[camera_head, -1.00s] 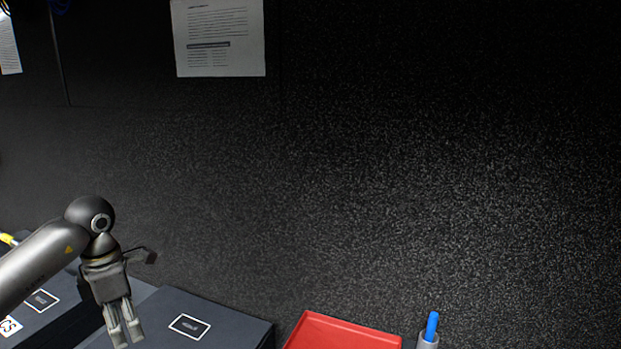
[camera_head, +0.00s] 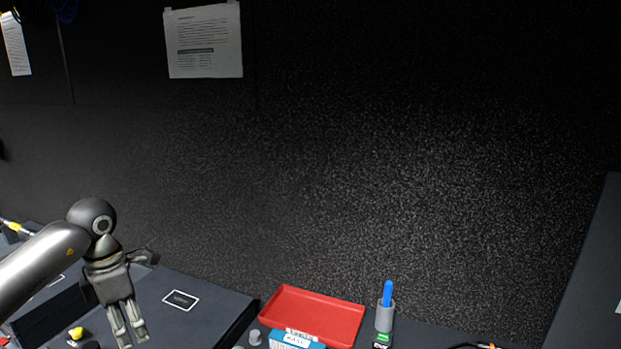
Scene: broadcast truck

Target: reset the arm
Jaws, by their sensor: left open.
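My left arm comes in from the left edge in the head view. Its gripper (camera_head: 127,324) hangs with the fingers pointing down, above the dark case at the lower left. The two fingers are a little apart, with nothing seen between them. My right arm and gripper are not in the head view.
A dark case (camera_head: 205,312) with a white-framed label lies below the gripper. To its right are a red tray (camera_head: 318,311), a blue-and-white box (camera_head: 290,341) and a grey cup (camera_head: 385,317) with a blue pen. A dark wall with a paper sheet (camera_head: 204,42) stands behind.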

